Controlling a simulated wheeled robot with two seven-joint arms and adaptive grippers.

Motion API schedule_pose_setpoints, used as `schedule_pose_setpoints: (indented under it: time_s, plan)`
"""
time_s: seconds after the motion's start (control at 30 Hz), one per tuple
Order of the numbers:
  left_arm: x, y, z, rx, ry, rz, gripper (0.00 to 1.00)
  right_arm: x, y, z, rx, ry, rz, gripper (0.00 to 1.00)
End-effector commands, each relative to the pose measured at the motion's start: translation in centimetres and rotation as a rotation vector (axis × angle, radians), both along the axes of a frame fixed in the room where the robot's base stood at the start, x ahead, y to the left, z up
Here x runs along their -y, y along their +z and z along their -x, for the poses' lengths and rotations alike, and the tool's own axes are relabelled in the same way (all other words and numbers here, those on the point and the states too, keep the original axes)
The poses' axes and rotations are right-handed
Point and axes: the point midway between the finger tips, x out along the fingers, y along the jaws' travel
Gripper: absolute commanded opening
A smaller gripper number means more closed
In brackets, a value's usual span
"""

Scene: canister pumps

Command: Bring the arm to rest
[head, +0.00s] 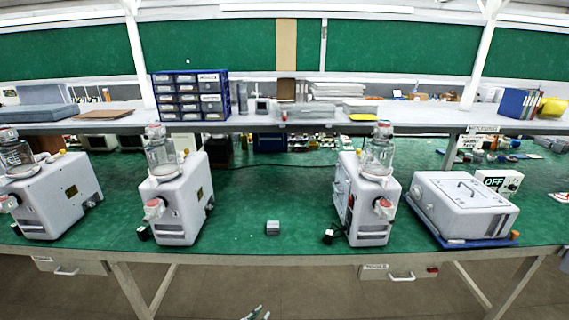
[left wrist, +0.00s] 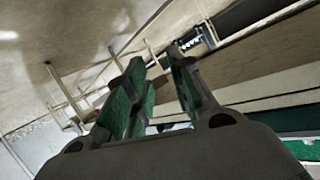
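My left gripper (left wrist: 155,68) shows in the left wrist view with its two green-padded fingers apart and nothing between them. Two green fingertips (head: 257,313) also show at the bottom edge of the head view, in front of and below the bench edge; they look like the left gripper's. My right gripper is in neither view. Three grey pumps stand on the green bench: one at the far left (head: 58,200), one left of the middle (head: 182,205) and one right of the middle (head: 370,215). Each has a clear canister on top.
A grey case (head: 465,205) sits on a blue tray at the right, beside an OFF sign (head: 498,182). A shelf with blue drawers (head: 190,96) spans the back. Floor space in front is clear.

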Motion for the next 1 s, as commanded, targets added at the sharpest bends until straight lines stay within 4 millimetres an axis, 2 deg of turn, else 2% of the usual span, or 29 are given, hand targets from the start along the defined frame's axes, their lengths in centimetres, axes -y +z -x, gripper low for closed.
schedule_pose_setpoints:
  time_s: [0.03, 0.2, 0.37, 0.5, 0.7, 1.0]
  plan:
    - [-0.8, -1.8, 1.5, -0.039, 0.024, -0.006, 0.23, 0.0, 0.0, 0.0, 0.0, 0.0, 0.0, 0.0]
    - [-3.3, -6.9, 6.4, -0.163, 0.099, -0.034, 0.23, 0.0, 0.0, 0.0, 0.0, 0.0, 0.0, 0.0]
    - [-5.5, -11.3, 11.4, -0.279, 0.162, -0.061, 0.23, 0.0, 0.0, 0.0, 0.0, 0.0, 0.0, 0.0]
    - [-7.3, -14.7, 16.1, -0.38, 0.212, -0.086, 0.23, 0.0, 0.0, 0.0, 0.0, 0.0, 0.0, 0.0]
    - [-9.7, -19.0, 23.4, -0.526, 0.278, -0.12, 0.23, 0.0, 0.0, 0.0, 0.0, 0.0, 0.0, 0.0]
    - [-12.8, -23.8, 35.2, -0.744, 0.362, -0.169, 0.23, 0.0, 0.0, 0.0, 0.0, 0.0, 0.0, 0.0]
